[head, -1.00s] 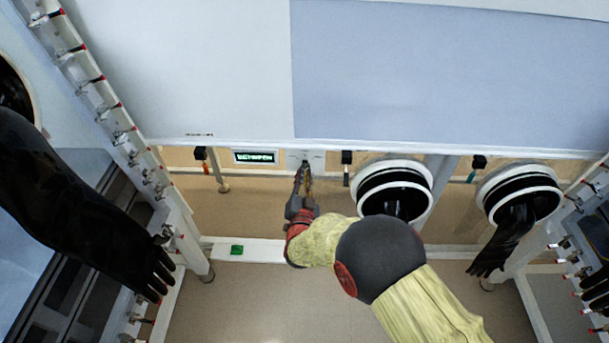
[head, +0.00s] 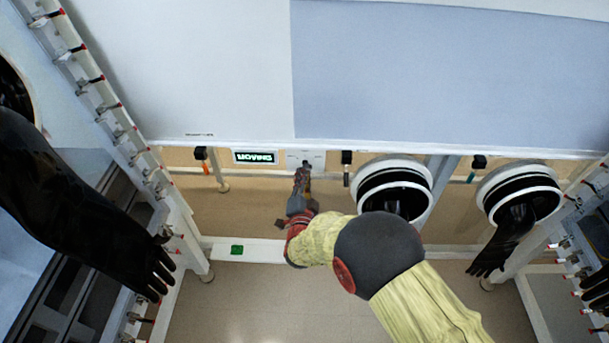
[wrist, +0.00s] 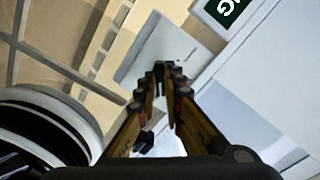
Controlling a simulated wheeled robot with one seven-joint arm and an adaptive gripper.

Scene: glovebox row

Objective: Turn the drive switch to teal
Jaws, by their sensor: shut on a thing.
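A white-ringed glove port (head: 425,180) is close right of my gripper. A black glove (head: 80,215) hangs at left.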

